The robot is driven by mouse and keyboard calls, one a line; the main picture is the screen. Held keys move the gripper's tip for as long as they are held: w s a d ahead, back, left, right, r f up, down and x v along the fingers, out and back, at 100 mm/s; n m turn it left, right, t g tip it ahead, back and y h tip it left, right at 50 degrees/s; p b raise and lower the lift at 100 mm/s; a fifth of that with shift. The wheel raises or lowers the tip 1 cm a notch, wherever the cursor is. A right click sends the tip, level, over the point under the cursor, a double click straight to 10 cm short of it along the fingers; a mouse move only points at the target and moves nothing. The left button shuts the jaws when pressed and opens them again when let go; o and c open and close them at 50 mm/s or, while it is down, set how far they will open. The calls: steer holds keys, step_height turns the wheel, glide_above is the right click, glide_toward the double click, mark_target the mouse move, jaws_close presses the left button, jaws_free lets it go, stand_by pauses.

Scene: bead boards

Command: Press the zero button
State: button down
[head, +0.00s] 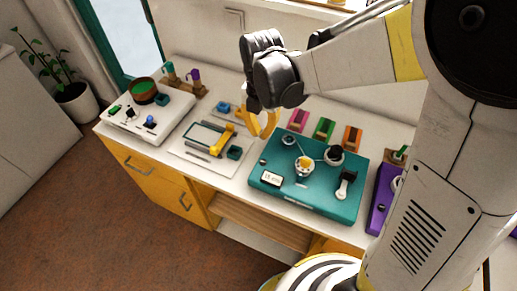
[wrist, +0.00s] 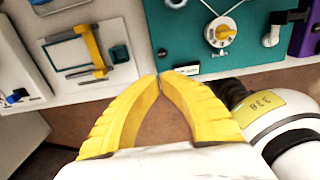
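My gripper (head: 262,124) has yellow fingers and hangs above the worktop, just behind and left of the teal board (head: 330,203). In the wrist view the fingertips (wrist: 160,75) come together at the board's near left edge, with nothing between them. The teal board carries a small white display (head: 271,178), a yellow dial (head: 304,165), a black round knob (head: 334,155) and a black-handled lever (head: 346,184). A small dark button-like part (wrist: 162,52) sits near the display in the wrist view. No zero label is readable, so I cannot tell which part is the zero button.
A white board with a yellow handle (head: 222,138) lies left of the teal board. A white box with knobs (head: 150,118) stands farther left. A purple board (head: 383,199) is close on the right. Pink, green and orange blocks (head: 325,128) stand behind.

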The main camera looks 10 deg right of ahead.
mark_target(260, 163)
step_height(260, 163, down, 14)
steer(key=b, duration=0.5)
steer(key=shift+b, duration=0.35)
steer(key=shift+f+b, duration=0.8)
steer(key=shift+f, duration=0.1)
steer(key=shift+r, duration=4.15)
